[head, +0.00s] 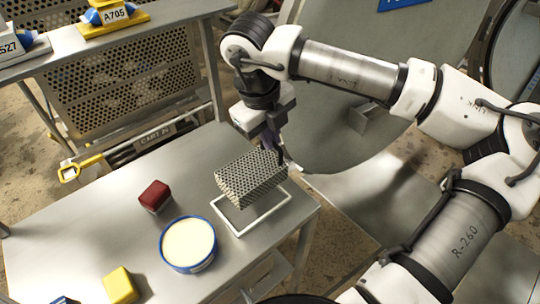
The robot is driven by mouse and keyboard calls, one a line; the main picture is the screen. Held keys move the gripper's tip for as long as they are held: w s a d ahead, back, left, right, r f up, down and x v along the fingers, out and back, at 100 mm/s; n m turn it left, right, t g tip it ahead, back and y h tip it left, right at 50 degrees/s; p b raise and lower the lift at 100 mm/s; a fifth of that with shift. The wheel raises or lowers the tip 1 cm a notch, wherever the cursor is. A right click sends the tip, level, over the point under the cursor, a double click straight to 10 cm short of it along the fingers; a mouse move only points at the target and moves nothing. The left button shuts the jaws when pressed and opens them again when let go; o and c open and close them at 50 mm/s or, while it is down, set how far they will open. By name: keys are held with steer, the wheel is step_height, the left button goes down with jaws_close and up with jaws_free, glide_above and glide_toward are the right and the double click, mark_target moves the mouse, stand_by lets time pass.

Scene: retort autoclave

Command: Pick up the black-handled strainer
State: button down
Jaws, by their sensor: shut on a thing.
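The strainer (248,180) looks like a grey perforated metal box. It is tilted a little, over a white rectangular frame (262,225) on the metal table. My gripper (271,143) is at its upper right end, pointing down, and is shut on it. The dark handle is mostly hidden by the gripper's dark fingers, so I cannot tell exactly where they grip. The strainer seems raised above the table, but the height is hard to judge.
On the table (110,205) are a dark red block (154,196), a blue-rimmed round tub with pale contents (188,244) and a yellow block (120,285). A perforated cart (125,75) stands behind. A large round metal door (350,120) is behind my arm.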

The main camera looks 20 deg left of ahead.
step_height(320, 180, up, 13)
steer(key=b, duration=0.1)
steer(key=shift+f, duration=0.2)
steer(key=shift+r, duration=0.1)
